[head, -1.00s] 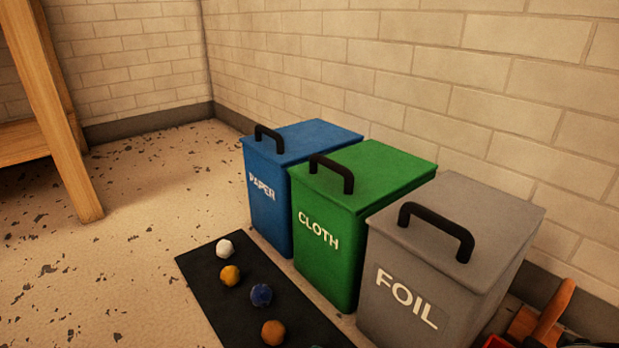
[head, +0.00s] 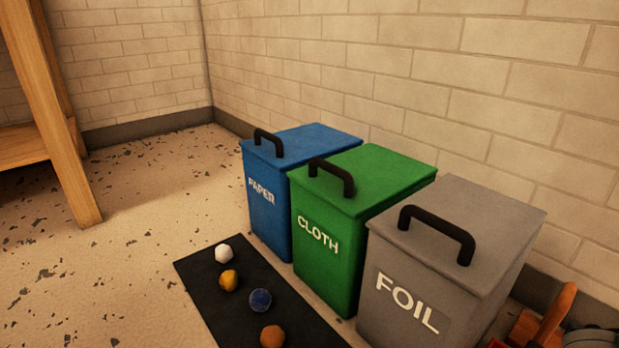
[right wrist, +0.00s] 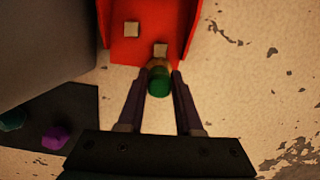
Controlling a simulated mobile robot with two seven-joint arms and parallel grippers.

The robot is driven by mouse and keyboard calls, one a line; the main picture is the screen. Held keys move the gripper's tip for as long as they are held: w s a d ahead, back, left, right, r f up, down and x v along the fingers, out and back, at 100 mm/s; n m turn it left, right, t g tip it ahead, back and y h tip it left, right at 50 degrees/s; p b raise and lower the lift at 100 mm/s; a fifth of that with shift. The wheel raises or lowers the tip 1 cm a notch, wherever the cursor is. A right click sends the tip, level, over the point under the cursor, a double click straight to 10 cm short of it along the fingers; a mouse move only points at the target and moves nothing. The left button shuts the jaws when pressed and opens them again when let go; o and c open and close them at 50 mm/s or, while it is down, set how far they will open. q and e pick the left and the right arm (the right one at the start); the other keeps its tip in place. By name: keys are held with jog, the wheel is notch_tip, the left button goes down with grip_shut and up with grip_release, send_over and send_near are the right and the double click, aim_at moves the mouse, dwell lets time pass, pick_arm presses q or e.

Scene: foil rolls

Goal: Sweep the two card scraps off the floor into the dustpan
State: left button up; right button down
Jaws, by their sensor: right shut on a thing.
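The red dustpan (right wrist: 180,12) lies on the floor at the top of the right wrist view. One pale card scrap (right wrist: 131,28) lies on its red surface. The other card scrap (right wrist: 160,50) lies on the red near the dustpan's near edge, close to my fingertips. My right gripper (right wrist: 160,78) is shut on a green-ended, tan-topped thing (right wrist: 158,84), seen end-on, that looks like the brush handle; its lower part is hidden. At the bottom right corner of the head view a wooden handle (head: 556,314) leans beside the grey bin. My left gripper is in neither view.
The blue PAPER bin (head: 300,150), green CLOTH bin (head: 365,185) and grey FOIL bin (head: 460,230), all lidded, stand along the wall. Several balls lie on a black mat (head: 215,290) before them. Speckled floor is clear at the left, up to a wooden stand (head: 60,120).

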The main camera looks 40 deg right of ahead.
jog(key=shift+d, duration=0.1)
jog(key=shift+w+d+b, duration=0.2)
jog(key=shift+d+b, duration=0.35)
jog(key=shift+d, duration=0.6)
jog(key=shift+a+r, duration=0.1)
jog(key=shift+a, duration=0.05)
jog(key=shift+a+r+p, duration=0.1)
jog(key=shift+a+p, duration=0.05)
jog(key=shift+p, duration=0.2)
jog(key=shift+s+a+p, duration=0.15)
jog(key=shift+a+p, duration=0.2)
jog(key=shift+a, duration=0.25)
jog(key=shift+r, duration=0.15)
